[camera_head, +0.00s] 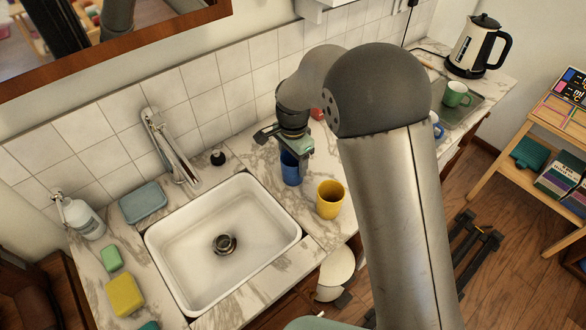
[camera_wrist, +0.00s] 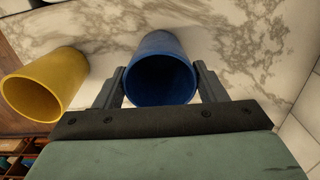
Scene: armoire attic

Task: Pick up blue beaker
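The blue beaker (camera_head: 291,167) stands upright on the marble counter, right of the sink. In the wrist view its open mouth (camera_wrist: 160,78) faces me. My gripper (camera_head: 296,152) is over the beaker and hides part of its top in the head view. In the wrist view the fingers (camera_wrist: 160,85) are spread wide, one on each side of the beaker near its rim. Little or no gap shows between fingers and wall, and I cannot tell whether they touch it.
A yellow cup (camera_head: 330,200) stands close by on the right and also shows in the wrist view (camera_wrist: 45,83). The white sink (camera_head: 180,232) and faucet (camera_head: 170,147) are to the left. The tiled wall (camera_head: 190,90) is behind. A green mug (camera_head: 456,94) and kettle (camera_head: 476,48) stand farther right.

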